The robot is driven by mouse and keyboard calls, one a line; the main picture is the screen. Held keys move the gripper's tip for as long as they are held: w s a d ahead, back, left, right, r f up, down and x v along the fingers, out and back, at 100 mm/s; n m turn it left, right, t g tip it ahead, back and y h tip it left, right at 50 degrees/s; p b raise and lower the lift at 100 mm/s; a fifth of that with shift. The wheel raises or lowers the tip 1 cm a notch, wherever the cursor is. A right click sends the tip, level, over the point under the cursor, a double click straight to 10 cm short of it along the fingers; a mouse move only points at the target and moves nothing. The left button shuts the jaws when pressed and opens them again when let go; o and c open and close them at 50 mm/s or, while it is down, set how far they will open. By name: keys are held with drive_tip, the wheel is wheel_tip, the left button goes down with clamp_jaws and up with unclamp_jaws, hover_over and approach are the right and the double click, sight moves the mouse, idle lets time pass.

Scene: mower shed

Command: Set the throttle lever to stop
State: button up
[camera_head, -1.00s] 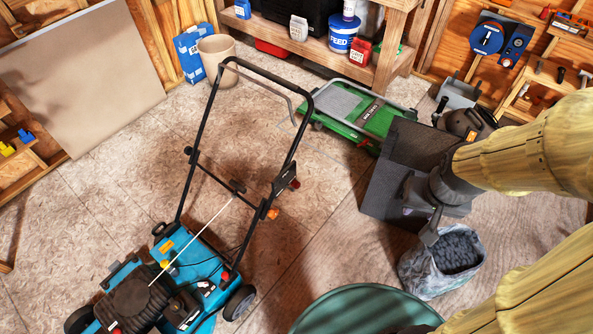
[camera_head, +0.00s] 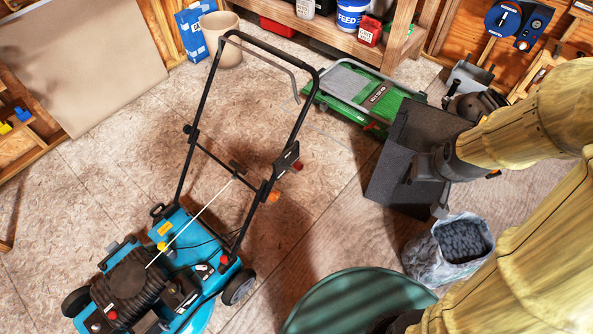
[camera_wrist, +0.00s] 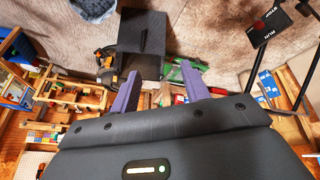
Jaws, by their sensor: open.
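The blue mower (camera_head: 165,270) stands at the lower left in the head view, its black handle (camera_head: 312,100) rising toward the back. On the handle's right bar is a black throttle plate (camera_head: 287,155) with a small red knob (camera_head: 298,165). In the wrist view the throttle plate (camera_wrist: 268,28) shows at the upper right, with STOP and RUN lettering and a red part (camera_wrist: 303,8) at its edge. The exact lever setting is too small to tell. My gripper (camera_wrist: 161,86) is open and empty, its two purple fingers apart. It is well right of the throttle plate and not touching it.
A dark grey box (camera_head: 400,175) stands behind my wrist. A green machine (camera_head: 372,98) lies by the shelf (camera_head: 395,40). A bag of dark lumps (camera_head: 425,262) and a round green lid (camera_head: 350,292) are at the lower right. Floor between mower and box is clear.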

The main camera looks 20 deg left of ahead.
drive_tip(key=w+a+f+n+t+y+b, duration=0.2)
drive_tip(key=w+a+f+n+t+b, duration=0.15)
drive_tip(key=w+f+b, duration=0.55)
drive_tip(key=n+g+y+b, duration=0.2)
drive_tip(key=n+y+b, duration=0.9)
drive_tip(key=y+b, duration=0.55)
approach(302, 168)
drive_tip(key=shift+h, duration=0.85)
drive_tip(key=v, duration=0.1)
drive_tip(key=b+v, duration=0.1)
drive_tip(key=v, duration=0.1)
drive_tip(key=r+v, duration=0.1)
drive_tip(key=v, duration=0.1)
drive_tip(key=shift+s+b, duration=0.25)
drive_tip(key=shift+b, duration=0.1)
drive_tip(key=shift+a, duration=0.15)
drive_tip(key=shift+t, duration=0.25)
drive_tip(key=b+x, duration=0.2)
drive_tip(key=x, duration=1.5)
drive_tip(key=shift+a+f+b, duration=0.1)
drive_tip(key=shift+b, duration=0.25)
